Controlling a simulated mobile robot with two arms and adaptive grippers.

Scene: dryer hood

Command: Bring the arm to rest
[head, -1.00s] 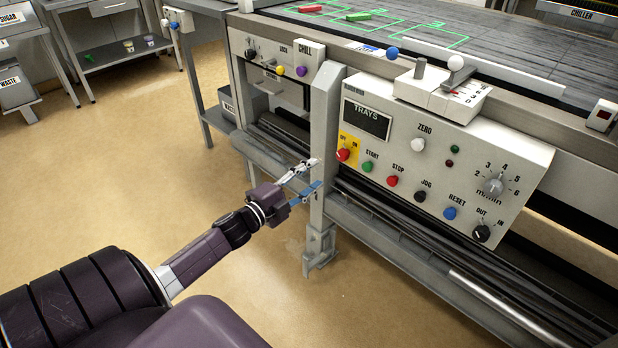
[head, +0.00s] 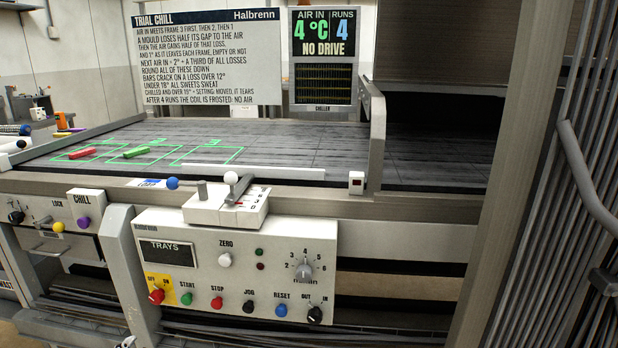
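Only a small pale tip of my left gripper (head: 127,342) shows at the bottom edge of the head view, by the grey post left of the control panel. The rest of that arm is out of view, and whether the fingers are open or shut is hidden. My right gripper is not in view. The control panel (head: 205,255) carries a red OFF/ON knob (head: 156,296), START, STOP, JOG and RESET buttons, a ZERO knob, a dial and an OUT/IN knob (head: 314,314). Its TRAYS display (head: 164,253) looks blank.
A red bar (head: 82,153) and a green bar (head: 135,152) lie in green outlined frames on the dark belt (head: 280,150); frame 3 is empty. A lever box (head: 225,208) sits above the panel. A screen (head: 323,55) reads 4 °C, 4 runs, NO DRIVE. A sign (head: 207,58) stands behind.

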